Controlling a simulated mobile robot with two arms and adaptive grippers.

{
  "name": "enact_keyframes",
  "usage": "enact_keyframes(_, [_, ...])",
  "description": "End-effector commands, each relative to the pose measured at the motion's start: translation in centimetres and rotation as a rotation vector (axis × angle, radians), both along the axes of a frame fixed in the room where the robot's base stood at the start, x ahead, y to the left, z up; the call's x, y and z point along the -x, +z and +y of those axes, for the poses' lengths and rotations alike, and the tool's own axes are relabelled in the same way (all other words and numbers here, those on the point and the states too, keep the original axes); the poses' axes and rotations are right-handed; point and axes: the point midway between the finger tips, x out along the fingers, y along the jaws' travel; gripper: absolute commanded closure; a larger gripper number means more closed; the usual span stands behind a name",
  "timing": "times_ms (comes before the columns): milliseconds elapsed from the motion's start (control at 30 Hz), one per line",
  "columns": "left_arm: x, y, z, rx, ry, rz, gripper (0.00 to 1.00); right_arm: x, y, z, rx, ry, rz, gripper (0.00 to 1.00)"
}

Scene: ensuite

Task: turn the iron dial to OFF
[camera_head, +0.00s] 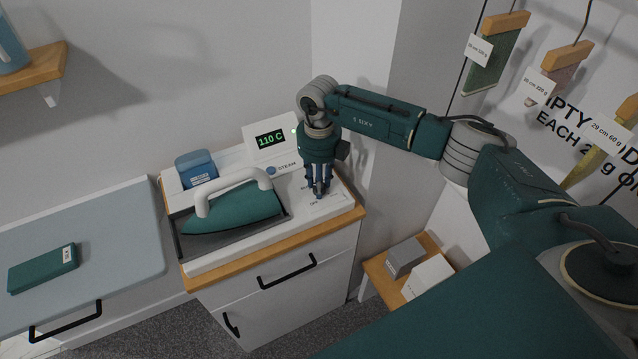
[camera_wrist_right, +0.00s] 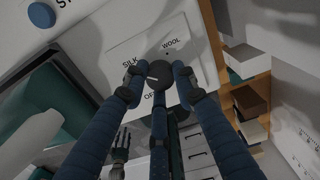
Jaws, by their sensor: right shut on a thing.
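The iron dial (camera_wrist_right: 160,74) is a dark round knob on a white panel, seen in the right wrist view. Its white mark points left, between the words SILK and OFF. The word WOOL is at the upper right of the dial. My right gripper (camera_wrist_right: 158,84) is shut on the dial, its fingers on both sides of it. In the head view, my right gripper (camera_head: 318,196) points down at the right end of the ironing station (camera_head: 225,262), and its fingers hide the dial. A teal iron (camera_head: 235,212) with a white handle rests on the station.
A blue tank (camera_head: 196,168) stands behind the iron. A grey board (camera_head: 100,240) with a green box (camera_head: 43,268) is at left.

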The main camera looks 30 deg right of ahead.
Motion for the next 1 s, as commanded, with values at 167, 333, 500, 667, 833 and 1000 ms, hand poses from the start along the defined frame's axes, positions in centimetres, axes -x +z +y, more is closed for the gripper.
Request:
enact_keyframes(167, [-0.3, -1.8, 0.0, 0.001, 0.0, -0.005, 0.5, -0.2, -0.3, -0.1, 0.002, 0.104, -0.004, 0.99])
enact_keyframes(333, [-0.3, -3.8, 0.0, 0.001, 0.0, -0.004, 0.5, -0.2, -0.4, -0.1, 0.002, 0.252, -0.006, 0.99])
enact_keyframes(500, [-0.1, -5.7, 0.0, 0.0, 0.0, -0.001, 0.5, -0.2, -0.3, -0.1, 0.003, 0.413, -0.006, 0.99])
enact_keyframes(667, [0.0, -7.4, 0.0, 0.0, 0.0, 0.001, 0.5, -0.3, -0.3, -0.1, 0.001, 0.566, -0.008, 0.99])
enact_keyframes(833, [0.2, -9.1, 0.0, -0.001, 0.0, 0.003, 0.5, -0.3, -0.2, -0.1, 0.001, 0.727, -0.008, 0.99])
enact_keyframes(1000, [0.2, -10.6, 0.0, -0.001, 0.0, 0.004, 0.5, -0.2, -0.2, -0.1, 0.002, 0.887, -0.007, 0.99])
